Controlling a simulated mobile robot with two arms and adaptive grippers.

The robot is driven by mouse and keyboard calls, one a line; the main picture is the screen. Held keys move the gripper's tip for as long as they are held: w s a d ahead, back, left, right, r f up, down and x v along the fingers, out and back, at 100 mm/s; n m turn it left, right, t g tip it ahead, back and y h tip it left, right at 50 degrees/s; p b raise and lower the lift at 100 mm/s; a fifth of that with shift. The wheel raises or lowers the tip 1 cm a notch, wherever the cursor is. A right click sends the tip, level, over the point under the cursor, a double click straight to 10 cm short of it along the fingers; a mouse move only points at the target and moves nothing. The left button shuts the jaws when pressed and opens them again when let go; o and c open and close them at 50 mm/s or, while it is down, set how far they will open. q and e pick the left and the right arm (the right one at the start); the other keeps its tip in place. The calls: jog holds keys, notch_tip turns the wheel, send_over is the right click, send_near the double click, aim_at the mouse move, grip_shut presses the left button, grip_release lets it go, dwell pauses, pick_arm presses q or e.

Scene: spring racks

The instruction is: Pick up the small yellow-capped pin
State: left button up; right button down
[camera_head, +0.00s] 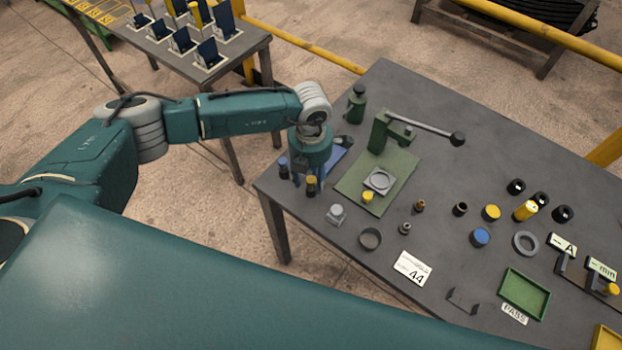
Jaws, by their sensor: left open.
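A small dark pin with a yellow cap (311,186) stands upright near the left edge of the grey workbench (440,105). My left gripper (309,178) points down right at this pin. Its jaws are open, and the fingers are partly hidden behind the pin and under the wrist. I cannot tell whether they touch it. A second small dark pin with a bluish cap (283,167) stands just left of the gripper. My right gripper is not in view.
A green press (379,133) with a long lever stands behind a green base plate (352,187) bearing a yellow knob (367,197). A grey-topped part (336,213) and a dark ring cup (370,238) stand in front. Caps, a green tray (525,293) and labels lie to the right.

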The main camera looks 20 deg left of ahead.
pick_arm(q)
jog(key=shift+f, duration=0.85)
grip_shut()
jog(key=shift+w, duration=0.1)
notch_tip(320, 180, up, 20)
jog(key=b, duration=0.6)
